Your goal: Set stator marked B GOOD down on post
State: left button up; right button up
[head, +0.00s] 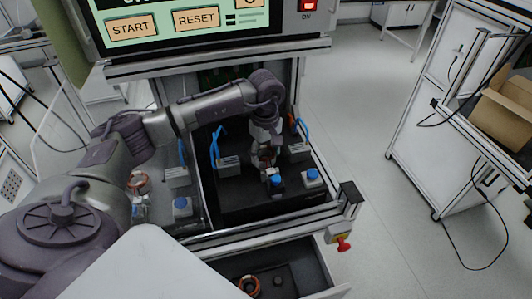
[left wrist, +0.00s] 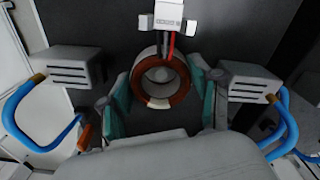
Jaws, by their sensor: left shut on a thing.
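My left gripper (left wrist: 160,104) is shut on a stator (left wrist: 180,94), a ring with a dark copper-brown face, pale outer wall and red and black leads running to a white connector (left wrist: 168,16). The teal finger pads press on its two sides. No B GOOD mark is readable on it. A grey round shape shows inside the ring; I cannot tell whether it is the post. In the head view the gripper (head: 266,163) points down over the dark fixture bed, and the stator is mostly hidden by it. My right gripper is not in view.
Grey blocks with blue hoses (left wrist: 66,67) (left wrist: 250,82) flank the gripper. Blue-topped units (head: 312,177) (head: 182,207) stand near the front. Another copper ring (head: 139,183) is in the left bay, and one (head: 249,286) lies in the open drawer. A screen panel (head: 180,22) hangs above.

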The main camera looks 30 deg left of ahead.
pick_arm(q)
jog(key=o, duration=1.7)
jog(key=shift+s+d+f, duration=0.1)
jog(key=shift+s+f, duration=0.05)
jog(key=shift+f, duration=0.1)
notch_tip(320, 180, up, 8)
jog(key=shift+r, duration=0.15)
